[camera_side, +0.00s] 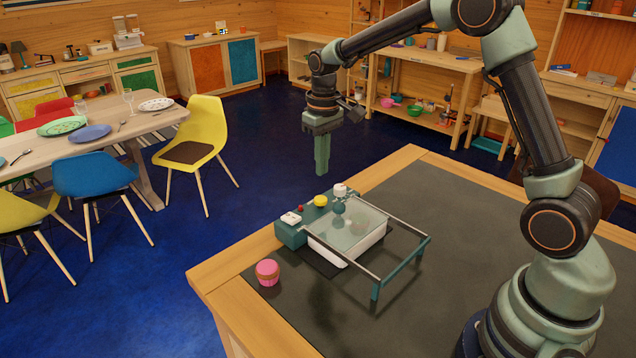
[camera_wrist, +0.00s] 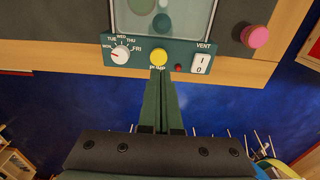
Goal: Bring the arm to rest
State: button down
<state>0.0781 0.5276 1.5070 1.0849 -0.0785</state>
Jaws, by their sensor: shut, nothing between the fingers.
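My gripper (camera_side: 321,168) is shut and empty, pointing down in the air above and behind the teal control box (camera_side: 291,236). In the wrist view its closed fingers (camera_wrist: 159,78) appear just below the yellow PUMP button (camera_wrist: 158,57), overlapping its label; contact cannot be told there, but the side view shows the fingers clear above the box. The box also carries a white day dial (camera_wrist: 120,54), a small red light (camera_wrist: 178,67) and a white VENT rocker switch (camera_wrist: 201,64). A white tray (camera_side: 345,250) under a clear lid sits beside the box.
A teal-legged rail frame (camera_side: 404,271) extends right of the tray. A pink round jar (camera_side: 267,272) stands at the front left on the dark mat (camera_side: 470,215) of the wooden table (camera_side: 222,279). The mat's right part is clear. A dining table with chairs stands farther left.

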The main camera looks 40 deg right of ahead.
jog(key=s+a+r+t, duration=0.2)
jog(key=s+r+t, duration=0.1)
jog(key=s+r, duration=0.7)
jog(key=s+a+t, duration=0.1)
jog(key=s+t, duration=0.1)
jog(key=s, duration=0.7)
jog(key=shift+a, duration=0.35)
jog(key=shift+r, duration=0.15)
dwell(1.3)
jog(key=w+d+f+g, duration=0.1)
jog(key=w+d+g, duration=0.1)
jog(key=w, duration=0.7)
jog(key=w+d+f+g, duration=0.2)
jog(key=w+g, duration=0.1)
jog(key=w, duration=0.7)
jog(key=shift+w+f, duration=0.15)
jog(key=shift+w, duration=0.1)
